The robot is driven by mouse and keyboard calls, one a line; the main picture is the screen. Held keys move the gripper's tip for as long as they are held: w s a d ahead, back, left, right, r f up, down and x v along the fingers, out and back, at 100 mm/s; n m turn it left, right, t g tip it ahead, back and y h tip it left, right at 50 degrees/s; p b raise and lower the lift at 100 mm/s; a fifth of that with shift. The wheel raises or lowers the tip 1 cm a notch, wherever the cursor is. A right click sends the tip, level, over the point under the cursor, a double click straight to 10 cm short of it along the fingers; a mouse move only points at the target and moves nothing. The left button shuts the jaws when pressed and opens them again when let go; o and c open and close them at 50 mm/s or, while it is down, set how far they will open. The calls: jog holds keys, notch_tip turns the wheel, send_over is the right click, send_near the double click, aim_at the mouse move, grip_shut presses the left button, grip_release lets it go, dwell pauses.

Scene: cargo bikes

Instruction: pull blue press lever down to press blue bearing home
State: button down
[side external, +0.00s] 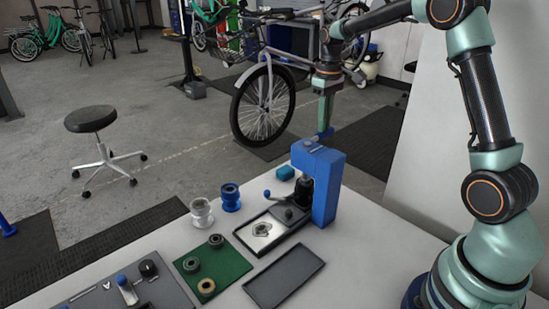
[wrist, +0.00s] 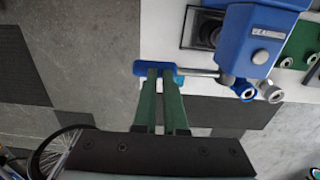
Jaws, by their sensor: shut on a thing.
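The blue press (side external: 328,190) stands upright on the light table with its dark ram facing left. Its lever sticks out near the top and ends in a blue handle (side external: 325,134). The handle also shows in the wrist view (wrist: 142,67), with a metal rod running from it to the press body (wrist: 262,35). My gripper (side external: 325,122) is above the table level, its green fingers (wrist: 160,72) shut on the blue handle. I cannot make out a blue bearing under the ram. A blue spool-shaped hub (side external: 230,198) stands left of the press.
A green mat (side external: 230,263) holds several bearings. An empty dark tray (side external: 285,277) lies in front of the press. A small teal block (side external: 285,173) lies behind it.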

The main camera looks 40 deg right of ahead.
jog(key=shift+s+f, duration=0.1)
jog(key=shift+f, duration=0.75)
jog(key=shift+a+f, duration=0.2)
jog(key=shift+f, duration=0.55)
jog(key=shift+a+f, duration=0.1)
jog(key=shift+f, duration=0.1)
jog(key=shift+r, duration=0.1)
notch_tip(320, 180, up, 13)
jog(key=shift+r, duration=0.15)
dwell(1.5)
